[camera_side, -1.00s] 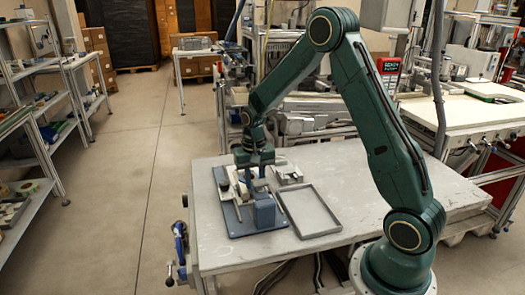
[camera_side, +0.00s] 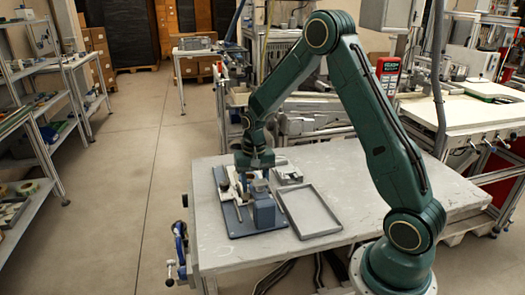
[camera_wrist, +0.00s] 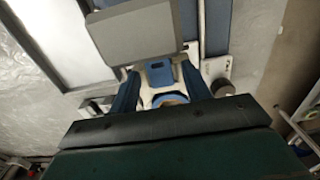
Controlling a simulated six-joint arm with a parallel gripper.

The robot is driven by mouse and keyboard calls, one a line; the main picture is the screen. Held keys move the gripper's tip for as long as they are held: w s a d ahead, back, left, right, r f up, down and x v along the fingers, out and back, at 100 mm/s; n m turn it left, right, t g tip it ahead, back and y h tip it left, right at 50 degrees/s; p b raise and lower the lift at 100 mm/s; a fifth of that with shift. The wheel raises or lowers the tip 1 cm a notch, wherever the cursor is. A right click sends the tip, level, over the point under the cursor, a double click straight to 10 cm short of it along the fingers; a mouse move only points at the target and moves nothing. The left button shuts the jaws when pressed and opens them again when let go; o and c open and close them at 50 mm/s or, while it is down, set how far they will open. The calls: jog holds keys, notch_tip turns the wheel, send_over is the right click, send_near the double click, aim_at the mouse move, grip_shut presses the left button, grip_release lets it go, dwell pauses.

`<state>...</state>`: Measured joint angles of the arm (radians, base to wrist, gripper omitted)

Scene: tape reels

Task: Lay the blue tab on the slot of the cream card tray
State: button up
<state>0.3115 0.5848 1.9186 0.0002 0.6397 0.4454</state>
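In the wrist view, my gripper (camera_wrist: 160,76) has its two dark blue fingers apart. A blue tab (camera_wrist: 159,73) shows between them, with pale gaps on both sides. A second blue curved piece (camera_wrist: 170,98) lies nearer my palm, on a cream surface (camera_wrist: 147,92) that seems to be part of the card tray, mostly hidden by my gripper. I cannot tell whether the tab touches the cream surface. In the side view, my gripper (camera_side: 256,178) is low over the blue base plate (camera_side: 240,229). The tab is too small to make out there.
An empty grey tray (camera_side: 309,234) lies to the right. A dark round knob (camera_wrist: 222,88) is near my right finger.

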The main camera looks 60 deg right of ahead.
jog(key=shift+r, duration=0.1)
notch_tip(320, 180, up, 13)
dwell(0.9)
dwell(0.4)
jog(key=s+a+r+n+t, duration=0.3)
jog(key=s+a+r+n, duration=0.1)
jog(key=s+a+r, duration=0.6)
jog(key=s+a+n+t, duration=0.2)
jog(key=s+a+n, duration=0.1)
jog(key=s, duration=1)
jog(key=shift+s+a+f+n+t, duration=0.2)
jog(key=shift+s+n+t, duration=0.15)
jog(key=shift+n, duration=0.45)
